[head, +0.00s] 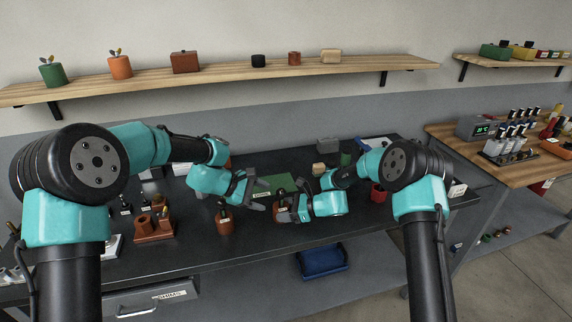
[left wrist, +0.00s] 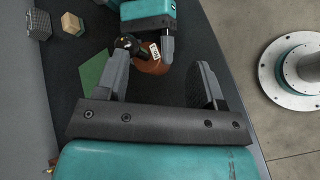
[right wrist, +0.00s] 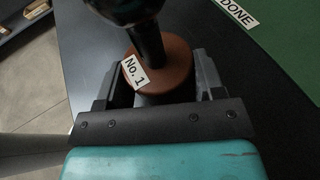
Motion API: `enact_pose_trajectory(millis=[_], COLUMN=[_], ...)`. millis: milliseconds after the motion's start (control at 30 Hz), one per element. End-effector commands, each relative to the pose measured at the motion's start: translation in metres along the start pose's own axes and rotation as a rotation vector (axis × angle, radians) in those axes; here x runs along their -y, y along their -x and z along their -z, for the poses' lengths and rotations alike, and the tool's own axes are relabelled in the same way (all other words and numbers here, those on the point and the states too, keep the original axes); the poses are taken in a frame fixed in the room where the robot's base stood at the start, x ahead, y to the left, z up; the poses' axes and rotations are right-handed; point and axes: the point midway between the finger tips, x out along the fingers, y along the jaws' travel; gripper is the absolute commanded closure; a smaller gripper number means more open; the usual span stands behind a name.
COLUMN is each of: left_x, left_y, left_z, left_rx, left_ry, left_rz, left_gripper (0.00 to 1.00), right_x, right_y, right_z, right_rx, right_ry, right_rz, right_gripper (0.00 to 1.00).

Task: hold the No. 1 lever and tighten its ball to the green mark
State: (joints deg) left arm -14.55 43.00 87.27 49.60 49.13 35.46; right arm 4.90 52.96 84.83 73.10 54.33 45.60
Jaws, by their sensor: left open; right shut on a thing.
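The No. 1 lever has a round brown base (right wrist: 172,68) with a "No. 1" label (right wrist: 135,73) and a dark stem (right wrist: 150,42). My right gripper (right wrist: 155,85) is shut on the brown base, one finger on each side. In the left wrist view the base (left wrist: 152,66) lies ahead, with the dark ball (left wrist: 125,43) near the tip of my left finger. My left gripper (left wrist: 162,72) is open and empty, facing the lever. In the head view my left gripper (head: 262,193) is just left of my right gripper (head: 290,205). I cannot make out the green mark on the lever.
A green mat (head: 273,185) labelled "DONE" (right wrist: 237,12) lies behind the grippers. Another brown labelled piece (head: 225,222) stands to the left, near a brown holder (head: 153,229). A grey box (head: 327,145) stands at the back. The table's front edge is close to the grippers.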

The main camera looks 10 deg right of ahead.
Motion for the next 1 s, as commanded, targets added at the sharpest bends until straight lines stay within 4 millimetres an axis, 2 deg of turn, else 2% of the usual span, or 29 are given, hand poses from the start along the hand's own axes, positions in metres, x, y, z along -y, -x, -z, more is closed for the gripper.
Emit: enact_pose_trajectory(millis=[567, 1000], left_x=[-0.003, -0.019], left_y=[-0.022, -0.028], left_z=[-0.016, -0.025], left_rx=[-0.042, -0.066], left_ry=[-0.578, -0.992], left_rz=[0.34, 0.616], left_gripper=[0.38, 0.38], right_x=[0.0, 0.0], right_y=[0.0, 0.0], right_z=[0.0, 0.0], right_rx=[0.0, 0.0], right_ry=[0.0, 0.0], right_rz=[0.0, 0.0], right_gripper=[0.7, 0.7])
